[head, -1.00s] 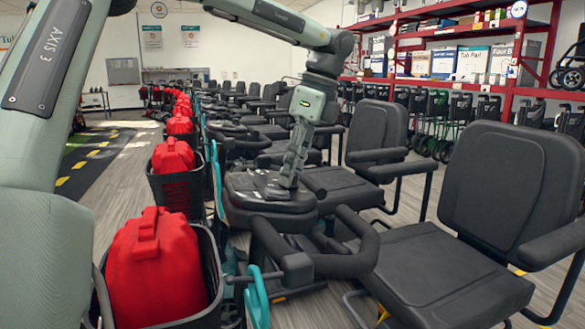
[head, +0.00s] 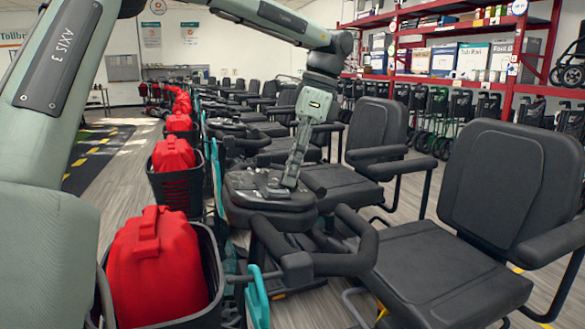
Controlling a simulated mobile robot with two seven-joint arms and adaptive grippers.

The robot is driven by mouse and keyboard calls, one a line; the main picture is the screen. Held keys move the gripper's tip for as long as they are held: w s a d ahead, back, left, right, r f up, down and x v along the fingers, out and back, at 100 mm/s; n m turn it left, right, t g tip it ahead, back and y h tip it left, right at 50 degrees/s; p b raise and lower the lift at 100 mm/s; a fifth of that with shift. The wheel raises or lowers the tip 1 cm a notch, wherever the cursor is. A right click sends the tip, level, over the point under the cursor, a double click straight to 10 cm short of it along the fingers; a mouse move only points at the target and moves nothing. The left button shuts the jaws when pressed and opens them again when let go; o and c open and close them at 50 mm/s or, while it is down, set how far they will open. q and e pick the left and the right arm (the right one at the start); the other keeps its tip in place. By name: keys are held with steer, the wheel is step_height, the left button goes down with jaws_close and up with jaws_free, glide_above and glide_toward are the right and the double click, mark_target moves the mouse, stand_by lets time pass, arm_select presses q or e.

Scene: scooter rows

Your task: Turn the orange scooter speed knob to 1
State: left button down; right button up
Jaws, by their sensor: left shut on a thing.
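My left gripper (head: 290,184) points down onto the dark control console (head: 262,203) of a near scooter in the row. Its fingers are shut on the speed knob at the console's top, and they hide the knob itself. The dial marks and the knob's setting are too small to read. I see no clear orange on this scooter; its visible frame strip is teal. A black loop handlebar (head: 345,262) sits just in front of the console. My right gripper is not in view.
A red bag (head: 152,262) sits in a black basket (head: 206,240) at the lower left, with more behind it. Black seats (head: 505,190) stand on the right. Red shelving (head: 430,35) is at the back right. Open floor (head: 125,185) lies to the left.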

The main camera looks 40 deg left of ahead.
arm_select(q)
steer(key=c, duration=1.2)
jaws_free()
steer(key=shift+r, duration=0.1)
steer(key=v, duration=1.2)
